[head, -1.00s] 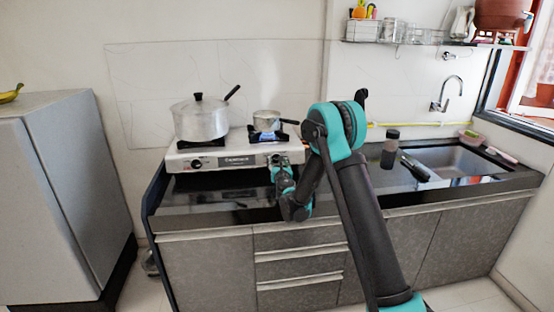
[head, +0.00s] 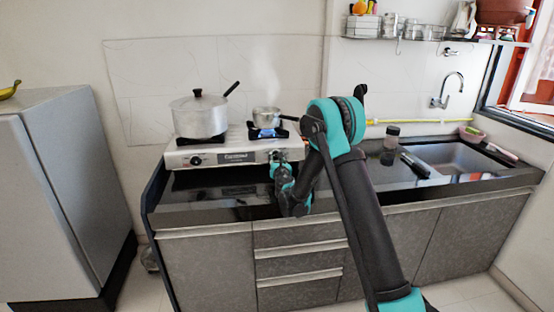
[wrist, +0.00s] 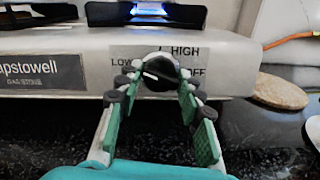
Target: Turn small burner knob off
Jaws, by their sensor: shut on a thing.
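The small burner knob (wrist: 160,68) is black and round, on the right of the white stove's front panel (wrist: 225,50). My gripper (wrist: 160,78) has its two fingers on either side of the knob, shut on it. A short white mark shows on the knob's face. Labels LOW, HIGH and a partly hidden OFF surround it. A blue flame (wrist: 150,9) burns on the small burner above; it also shows in the head view (head: 262,133) under the small pot (head: 267,117). In the head view, my gripper (head: 279,160) is at the stove front and the knob is mostly hidden.
The left knob (head: 196,160) is free. A dark counter (head: 215,197) runs below, with a bottle (head: 390,138) and sink (head: 455,160) to the right. A round cork-like mat (wrist: 280,92) lies right of the stove.

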